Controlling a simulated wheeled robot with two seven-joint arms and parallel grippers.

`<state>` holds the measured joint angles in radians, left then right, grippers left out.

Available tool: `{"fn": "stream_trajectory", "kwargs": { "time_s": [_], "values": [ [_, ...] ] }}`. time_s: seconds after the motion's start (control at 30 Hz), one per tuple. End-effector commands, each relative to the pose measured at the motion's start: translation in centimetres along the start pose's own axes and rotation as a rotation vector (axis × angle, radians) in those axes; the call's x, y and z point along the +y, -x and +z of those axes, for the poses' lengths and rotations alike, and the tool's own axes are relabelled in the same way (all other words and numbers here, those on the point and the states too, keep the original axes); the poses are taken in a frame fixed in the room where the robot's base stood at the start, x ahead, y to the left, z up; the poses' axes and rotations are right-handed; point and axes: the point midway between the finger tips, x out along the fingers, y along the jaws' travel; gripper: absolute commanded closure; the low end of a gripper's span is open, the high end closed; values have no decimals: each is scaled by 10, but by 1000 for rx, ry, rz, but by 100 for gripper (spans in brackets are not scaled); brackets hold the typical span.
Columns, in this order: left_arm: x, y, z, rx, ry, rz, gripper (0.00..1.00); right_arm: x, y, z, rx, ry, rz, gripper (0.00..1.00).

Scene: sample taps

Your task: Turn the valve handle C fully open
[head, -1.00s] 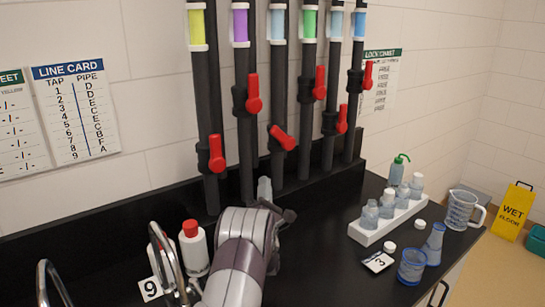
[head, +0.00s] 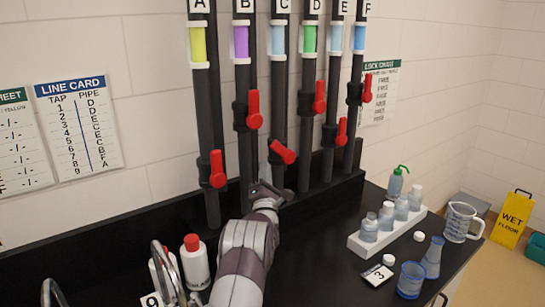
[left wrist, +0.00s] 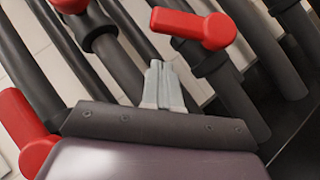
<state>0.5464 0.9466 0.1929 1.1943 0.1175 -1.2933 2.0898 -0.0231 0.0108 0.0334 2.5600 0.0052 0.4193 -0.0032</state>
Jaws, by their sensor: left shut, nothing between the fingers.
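Pipe C (head: 279,85) is the dark upright pipe under the letter C label (head: 282,7), with a light blue band. Its red valve handle C (head: 282,151) is tilted, sloping down to the right across the pipe. My left gripper (head: 264,160) is just left of handle C, pointing up, partly blending with the pipes behind. In the left wrist view its grey fingers (left wrist: 163,83) are together and empty. A red handle, seemingly C (left wrist: 195,27), lies above and right of the fingertips there, with a visible gap. My right gripper is not in view.
Red handles A (head: 217,169) and B (head: 254,110) are left of C; handle D (head: 320,97) is to its right. Handle E (head: 342,131) is farther right. A white bottle rack (head: 368,246) stands on the black counter. A red-capped bottle (head: 195,262) stands beside my left arm.

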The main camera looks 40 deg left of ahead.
Motion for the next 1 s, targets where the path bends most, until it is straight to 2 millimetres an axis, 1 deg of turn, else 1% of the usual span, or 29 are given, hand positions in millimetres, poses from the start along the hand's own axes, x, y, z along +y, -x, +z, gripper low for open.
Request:
{"fn": "stream_trajectory", "kwargs": {
  "time_s": [0.03,0.07,0.23,0.7,1.0],
  "values": [
    [3,-8,11,-4,2,-2,100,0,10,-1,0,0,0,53],
    [3,-11,14,-4,3,-2,100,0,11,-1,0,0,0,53],
    [1,-22,25,-2,2,-2,100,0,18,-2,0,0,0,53],
    [0,-23,27,-2,-1,-4,100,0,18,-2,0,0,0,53],
    [2,-26,30,-2,-40,-43,100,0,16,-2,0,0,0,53]
  ]
}}
